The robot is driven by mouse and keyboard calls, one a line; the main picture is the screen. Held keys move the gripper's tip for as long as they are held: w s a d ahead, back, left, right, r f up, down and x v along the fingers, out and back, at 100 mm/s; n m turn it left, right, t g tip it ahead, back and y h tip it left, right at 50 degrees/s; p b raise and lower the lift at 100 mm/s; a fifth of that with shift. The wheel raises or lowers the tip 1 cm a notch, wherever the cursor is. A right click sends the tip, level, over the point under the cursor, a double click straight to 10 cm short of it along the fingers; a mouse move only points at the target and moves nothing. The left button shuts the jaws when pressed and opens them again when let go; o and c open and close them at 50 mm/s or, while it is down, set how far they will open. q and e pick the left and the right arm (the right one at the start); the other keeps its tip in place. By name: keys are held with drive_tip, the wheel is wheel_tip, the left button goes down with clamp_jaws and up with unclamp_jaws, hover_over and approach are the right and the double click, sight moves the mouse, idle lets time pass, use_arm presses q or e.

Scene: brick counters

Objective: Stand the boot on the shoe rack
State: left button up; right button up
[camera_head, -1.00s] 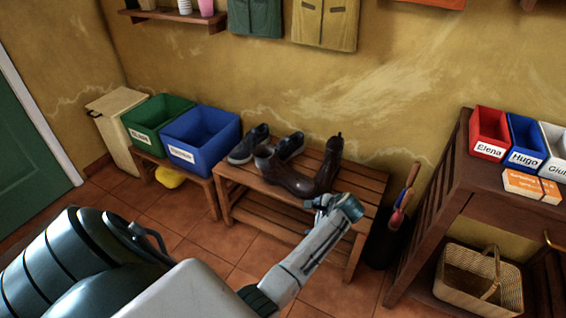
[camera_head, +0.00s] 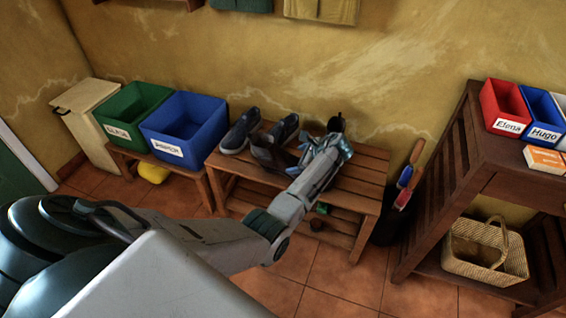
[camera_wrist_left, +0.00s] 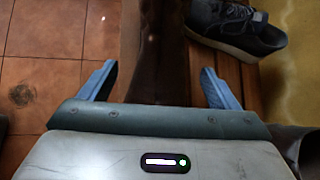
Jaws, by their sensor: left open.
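The wooden shoe rack (camera_head: 362,188) stands against the wall. A dark brown boot (camera_head: 270,153) lies on its top, partly hidden by my left gripper (camera_head: 318,152). A second brown boot (camera_head: 335,124) is right of it, mostly hidden by my gripper, with its upper end showing. In the left wrist view, my left gripper (camera_wrist_left: 160,88) is open, with the dark brown boot (camera_wrist_left: 152,50) between its fingers; I cannot tell whether they touch it. Another brown boot (camera_wrist_left: 300,148) shows at the lower right. My right gripper is not in view.
Dark sneakers (camera_head: 241,131) stand at the rack's left end; one also shows in the left wrist view (camera_wrist_left: 240,27). A blue bin (camera_head: 186,130) and green bin (camera_head: 134,112) are on the left bench.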

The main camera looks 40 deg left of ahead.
sight(286, 161)
use_arm(q)
drive_tip(key=x, duration=0.2)
drive_tip(key=shift+a+f, duration=0.2)
drive_tip(key=shift+a, duration=0.1)
drive_tip(key=b+x, duration=0.1)
drive_tip(key=x, duration=0.2)
drive_tip(key=shift+a+f, duration=0.15)
drive_tip(key=shift+a, duration=0.1)
drive_tip(key=shift+a+f+b, duration=0.3)
drive_tip(key=shift+a+f, duration=0.05)
drive_tip(key=shift+a, duration=0.05)
drive_tip(key=shift+w+r, duration=0.1)
drive_tip(key=c, duration=1.4)
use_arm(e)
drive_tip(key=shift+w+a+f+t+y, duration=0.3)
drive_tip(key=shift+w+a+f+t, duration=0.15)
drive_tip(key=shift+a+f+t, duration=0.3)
